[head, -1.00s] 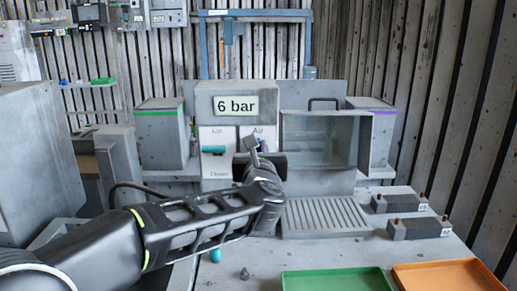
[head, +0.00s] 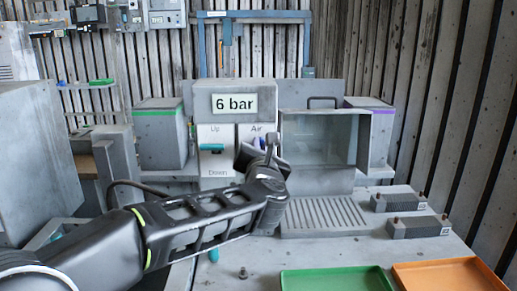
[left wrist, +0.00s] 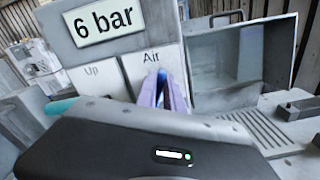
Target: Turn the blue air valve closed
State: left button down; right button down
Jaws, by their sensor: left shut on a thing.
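The blue air valve (left wrist: 161,82) shows as a narrow blue strip under the "Air" label in the left wrist view, mostly hidden between my fingers. My left gripper (left wrist: 163,96) is shut on it in front of the grey panel. In the head view my left gripper (head: 262,146) covers most of the valve, and only small bluish bits show there. The handle's exact angle is hard to tell. A sign (head: 236,104) above the panel reads "6 bar". My right gripper is not in view.
A teal lever (head: 212,147) sits left of the valve between "Up" and "Down" labels. A glass-fronted box (head: 319,112) stands close on the right, above a slotted grate (head: 325,214). Green (head: 335,283) and orange (head: 440,276) trays lie at the front right.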

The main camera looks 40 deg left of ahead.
pick_arm(q)
jog(key=m, duration=0.4)
jog(key=f+m+p, duration=0.1)
jog(key=m, duration=0.3)
jog(key=m+p, duration=0.1)
jog(key=m, duration=0.4)
jog(key=shift+w+d+f, duration=0.25)
jog(key=shift+w+d, duration=0.05)
jog(key=shift+d, duration=0.1)
jog(key=c, duration=1.5)
grip_release()
jog(key=shift+o, duration=0.2)
jog(key=v, duration=0.7)
jog(key=shift+s+d+b, duration=0.25)
jog(key=shift+s+b, duration=0.05)
jog(key=shift+b, duration=0.1)
